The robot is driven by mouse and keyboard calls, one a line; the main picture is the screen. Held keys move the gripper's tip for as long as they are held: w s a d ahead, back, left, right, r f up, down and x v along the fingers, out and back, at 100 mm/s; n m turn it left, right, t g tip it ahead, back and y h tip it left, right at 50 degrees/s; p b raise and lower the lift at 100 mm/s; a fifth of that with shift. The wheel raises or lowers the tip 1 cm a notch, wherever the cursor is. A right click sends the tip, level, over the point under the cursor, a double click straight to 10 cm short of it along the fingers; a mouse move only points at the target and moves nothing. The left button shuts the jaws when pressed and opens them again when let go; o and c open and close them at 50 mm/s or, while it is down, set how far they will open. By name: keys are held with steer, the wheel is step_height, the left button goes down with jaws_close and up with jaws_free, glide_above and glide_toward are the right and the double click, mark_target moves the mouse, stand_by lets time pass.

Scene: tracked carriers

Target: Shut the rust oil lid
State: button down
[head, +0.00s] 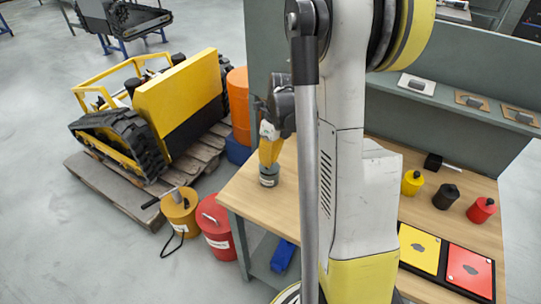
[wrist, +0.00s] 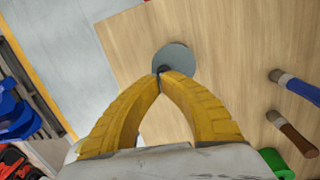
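A small grey can (head: 268,181) with a pale label stands near the left edge of the wooden bench. Its label is too small to read, so I cannot confirm it is the rust oil. My gripper (head: 268,163) points down right over this can. In the wrist view a round grey lid (wrist: 180,58) lies just beyond the fingertips. My gripper's yellow fingers (wrist: 160,76) come together at the lid's small dark knob and appear shut on it. The fingers hide part of the lid, and I cannot tell whether it sits fully on the can.
The wooden bench (head: 250,198) holds yellow (head: 412,183), black (head: 446,197) and red (head: 482,210) containers at right. A blue-handled brush (wrist: 298,86) and a brown-handled one (wrist: 292,132) lie right of the lid. Orange (head: 180,211) and red (head: 215,228) cans stand on the floor.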

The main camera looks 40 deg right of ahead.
stand_by(0.3)
steer(key=shift+s+a+f+h+b, duration=0.1)
steer(key=shift+a+f+h+b, duration=0.15)
steer(key=shift+f+b, duration=0.25)
steer(key=shift+a+f+h+b, duration=0.2)
steer(key=shift+f+h+b, duration=0.1)
steer(key=shift+f, duration=0.3)
steer(key=shift+r, duration=0.25)
